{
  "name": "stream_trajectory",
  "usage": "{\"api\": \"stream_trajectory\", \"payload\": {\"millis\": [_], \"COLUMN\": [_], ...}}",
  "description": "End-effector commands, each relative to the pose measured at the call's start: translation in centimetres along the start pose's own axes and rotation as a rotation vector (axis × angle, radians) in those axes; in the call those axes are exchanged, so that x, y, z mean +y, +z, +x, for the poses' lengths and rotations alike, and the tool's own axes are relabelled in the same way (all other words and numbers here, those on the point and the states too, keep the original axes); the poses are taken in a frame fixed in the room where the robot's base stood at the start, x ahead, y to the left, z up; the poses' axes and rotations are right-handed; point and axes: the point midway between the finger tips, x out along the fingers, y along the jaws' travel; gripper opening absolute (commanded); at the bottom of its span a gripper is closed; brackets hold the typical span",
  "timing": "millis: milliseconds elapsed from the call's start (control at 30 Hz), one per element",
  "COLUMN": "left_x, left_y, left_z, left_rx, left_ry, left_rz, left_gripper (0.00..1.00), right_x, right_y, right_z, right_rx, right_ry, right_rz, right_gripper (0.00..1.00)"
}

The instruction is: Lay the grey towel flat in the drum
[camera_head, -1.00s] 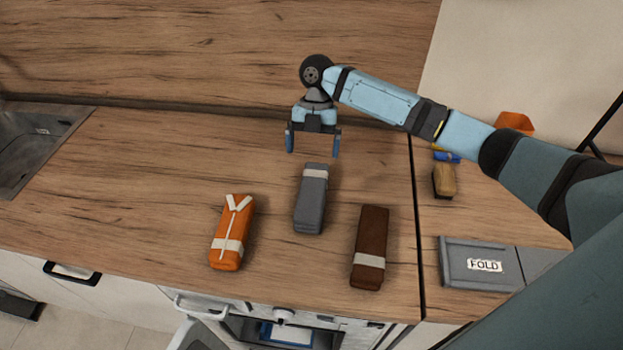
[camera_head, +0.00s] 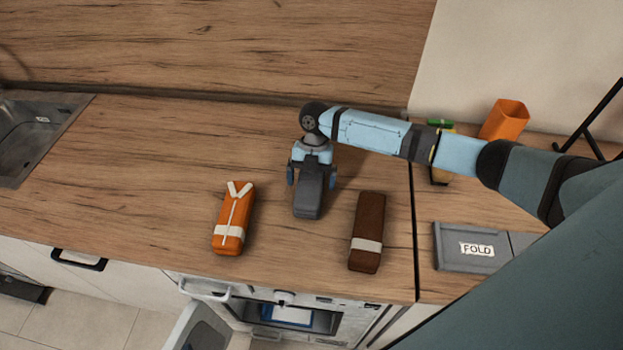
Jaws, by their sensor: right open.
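The grey towel (camera_head: 308,202) is a folded, block-like bundle on the wooden counter, between an orange bundle and a brown one. My right gripper (camera_head: 311,178) is open over the far end of the grey towel, with a blue finger on each side of it. The gripper hides the towel's far end and its pale band. The drum (camera_head: 290,316) shows only in part, as an opening in the white machine under the counter's front edge, with its door (camera_head: 198,330) swung open. My left gripper is not in view.
The orange bundle (camera_head: 233,218) lies left of the towel and the brown bundle (camera_head: 367,232) right. A grey box marked FOLD (camera_head: 474,247) and an orange cup (camera_head: 504,121) are on the right counter. A sink (camera_head: 38,130) is at far left. The left counter is clear.

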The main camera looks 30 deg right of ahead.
Motion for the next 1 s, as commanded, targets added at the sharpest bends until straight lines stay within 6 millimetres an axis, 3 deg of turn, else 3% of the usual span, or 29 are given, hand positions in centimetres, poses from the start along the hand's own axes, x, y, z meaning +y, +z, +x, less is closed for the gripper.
{"api": "stream_trajectory", "payload": {"millis": [333, 600, 667, 1000], "left_x": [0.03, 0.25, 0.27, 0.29], "left_y": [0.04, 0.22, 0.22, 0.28], "left_z": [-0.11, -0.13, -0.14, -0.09], "left_rx": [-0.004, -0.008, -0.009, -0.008], "left_ry": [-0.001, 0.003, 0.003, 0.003], "left_rz": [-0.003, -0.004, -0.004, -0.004], "left_gripper": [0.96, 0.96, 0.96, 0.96], "right_x": [-0.02, -0.01, 0.01, 0.05], "right_y": [0.03, 0.02, 0.02, -0.20], "right_z": [1.14, 1.10, 1.06, 0.44], "right_rx": [-0.001, -0.001, -0.001, -0.002], "right_ry": [0.000, 0.000, 0.000, 0.002], "right_rz": [0.000, 0.000, 0.000, -0.001], "right_gripper": [1.00, 0.41, 0.36, 0.36]}}
